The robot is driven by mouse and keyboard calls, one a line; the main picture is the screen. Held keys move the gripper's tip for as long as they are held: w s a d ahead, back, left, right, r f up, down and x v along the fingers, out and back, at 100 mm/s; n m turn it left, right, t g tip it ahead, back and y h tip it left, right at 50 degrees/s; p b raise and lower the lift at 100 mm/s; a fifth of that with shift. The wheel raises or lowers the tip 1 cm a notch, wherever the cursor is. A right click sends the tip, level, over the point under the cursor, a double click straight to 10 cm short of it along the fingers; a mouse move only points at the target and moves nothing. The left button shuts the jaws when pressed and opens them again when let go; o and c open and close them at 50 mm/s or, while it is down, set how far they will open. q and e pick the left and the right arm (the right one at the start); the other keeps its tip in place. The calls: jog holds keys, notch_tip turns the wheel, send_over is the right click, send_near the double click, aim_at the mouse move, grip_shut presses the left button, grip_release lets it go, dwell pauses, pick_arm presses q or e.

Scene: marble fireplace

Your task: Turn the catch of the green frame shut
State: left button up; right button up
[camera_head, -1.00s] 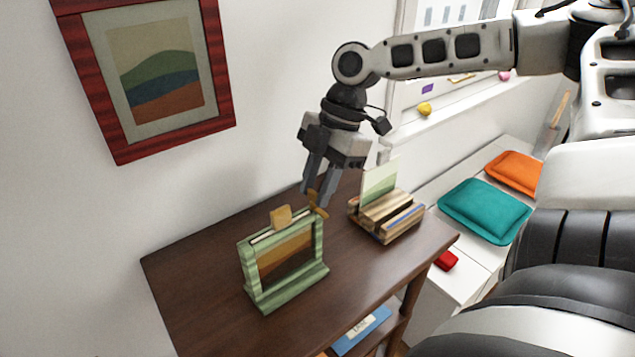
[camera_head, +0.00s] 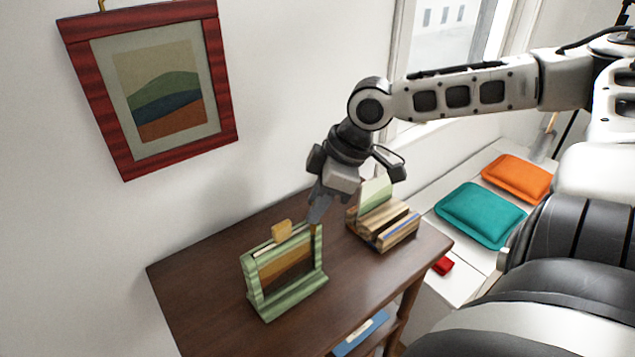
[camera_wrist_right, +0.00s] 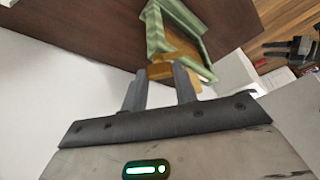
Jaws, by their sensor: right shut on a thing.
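The green frame (camera_head: 292,299) stands upright on the dark table, with a landscape picture in it and a tan tab (camera_head: 282,230) sticking up from its top. My right gripper (camera_head: 316,212) is at the frame's top right corner, fingers pointing down. In the right wrist view, its fingers (camera_wrist_right: 160,86) are on either side of the brown wooden catch (camera_wrist_right: 160,70), by the end of the green frame (camera_wrist_right: 157,28). The gripper is shut on the catch, which the fingers mostly hide in the head view.
A wooden holder (camera_head: 384,226) with a pale green card stands right of the gripper on the dark table (camera_head: 200,292). A red-framed picture (camera_head: 122,160) hangs on the wall at left. Teal (camera_head: 480,214) and orange (camera_head: 517,177) cushions lie on the bench. The table's left part is clear.

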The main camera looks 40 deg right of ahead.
jog(key=shift+a+m+h, duration=0.1)
jog(key=shift+m+h, duration=0.2)
jog(key=shift+m, duration=0.7)
jog(key=m+h+b, duration=0.1)
jog(key=m, duration=0.1)
jog(key=shift+s+f+m+t+b, duration=0.1)
jog(key=shift+f+m+t+b, duration=0.05)
jog(key=shift+m+t+b, duration=0.2)
jog(key=shift+a+m+h+b, duration=0.1)
jog(key=shift+m+h+b, duration=0.2)
jog(key=shift+m+b, duration=0.4)
jog(key=shift+m+t+h+b, duration=0.3)
jog(key=shift+m+b, duration=0.1)
jog(key=shift+m, duration=0.55)
jog(key=shift+m+b, duration=0.35)
jog(key=shift+m, duration=0.15)
pick_arm(q)
jog(key=shift+w+d+f+b, duration=0.1)
jog(key=shift+d+f+b, duration=0.1)
jog(key=shift+f, duration=0.4)
jog(key=shift+d+f+b, duration=0.1)
jog(key=shift+d+f, duration=0.05)
jog(key=shift+f, duration=0.4)
pick_arm(e)
jog(key=shift+a+m+h, duration=0.1)
jog(key=shift+m+h, duration=0.3)
jog(key=shift+m, duration=0.1)
